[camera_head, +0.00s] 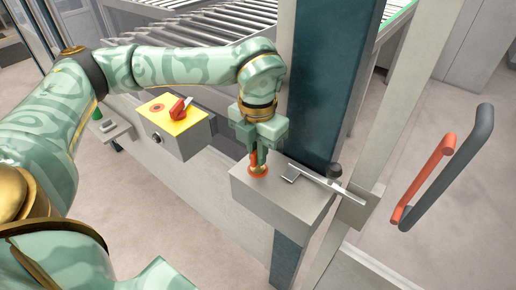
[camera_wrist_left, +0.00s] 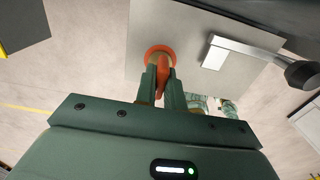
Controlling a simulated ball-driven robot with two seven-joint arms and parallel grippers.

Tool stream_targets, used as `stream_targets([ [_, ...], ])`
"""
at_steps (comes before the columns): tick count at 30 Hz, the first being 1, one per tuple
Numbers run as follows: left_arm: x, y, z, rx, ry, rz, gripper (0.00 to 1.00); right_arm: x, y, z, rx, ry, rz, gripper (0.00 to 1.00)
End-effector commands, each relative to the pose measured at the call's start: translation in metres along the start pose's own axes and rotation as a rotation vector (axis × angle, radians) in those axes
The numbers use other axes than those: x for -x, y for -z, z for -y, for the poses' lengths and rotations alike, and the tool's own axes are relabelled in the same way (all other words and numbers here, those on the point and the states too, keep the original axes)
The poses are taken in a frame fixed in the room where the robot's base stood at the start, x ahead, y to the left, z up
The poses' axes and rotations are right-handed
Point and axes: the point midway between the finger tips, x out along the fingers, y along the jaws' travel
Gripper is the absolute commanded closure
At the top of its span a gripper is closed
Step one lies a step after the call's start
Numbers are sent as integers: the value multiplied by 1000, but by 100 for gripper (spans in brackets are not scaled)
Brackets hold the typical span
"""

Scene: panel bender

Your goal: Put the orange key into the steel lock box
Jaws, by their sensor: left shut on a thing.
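The steel lock box (camera_head: 290,206) is a grey box fixed at the dark post, with an orange ring (camera_head: 258,171) on its top. My left gripper (camera_head: 257,156) is directly above that ring, pointing down, shut on the orange key (camera_head: 254,159). In the left wrist view the orange key (camera_wrist_left: 163,76) shows between the fingers and meets the orange ring (camera_wrist_left: 160,53) on the lock box (camera_wrist_left: 190,35). How deep the key sits is hidden by the fingers. My right gripper is not in view.
A latch bar with a black knob (camera_head: 334,170) lies across the box's right side. A yellow switch box with a red rotary handle (camera_head: 178,112) stands left. An orange and dark grey door handle (camera_head: 443,168) is at the right. Rollers (camera_head: 215,50) lie behind.

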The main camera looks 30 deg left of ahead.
Motion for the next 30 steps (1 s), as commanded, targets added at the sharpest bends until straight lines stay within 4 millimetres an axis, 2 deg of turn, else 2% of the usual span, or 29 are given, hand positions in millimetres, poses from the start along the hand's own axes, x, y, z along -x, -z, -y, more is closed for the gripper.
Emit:
stream_targets([
  [7, 0, 0, 0, 0, 0, 1, 100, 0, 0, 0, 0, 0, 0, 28],
  [9, 0, 0, 0, 0, 0, 1, 76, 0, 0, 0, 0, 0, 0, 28],
  [10, 0, 0, 0, 0, 0, 1, 67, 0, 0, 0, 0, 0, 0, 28],
  [11, 0, 0, 0, 0, 0, 1, 64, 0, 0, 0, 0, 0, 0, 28],
  [20, 2, 0, 0, 0, 0, 1, 64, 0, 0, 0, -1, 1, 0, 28],
  [23, 12, -1, 0, 0, -1, 3, 64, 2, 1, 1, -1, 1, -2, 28],
  [26, 33, 0, 0, 0, 0, 5, 64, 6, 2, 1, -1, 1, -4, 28],
  [30, 72, -1, 0, 0, 0, 7, 64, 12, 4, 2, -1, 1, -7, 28],
])
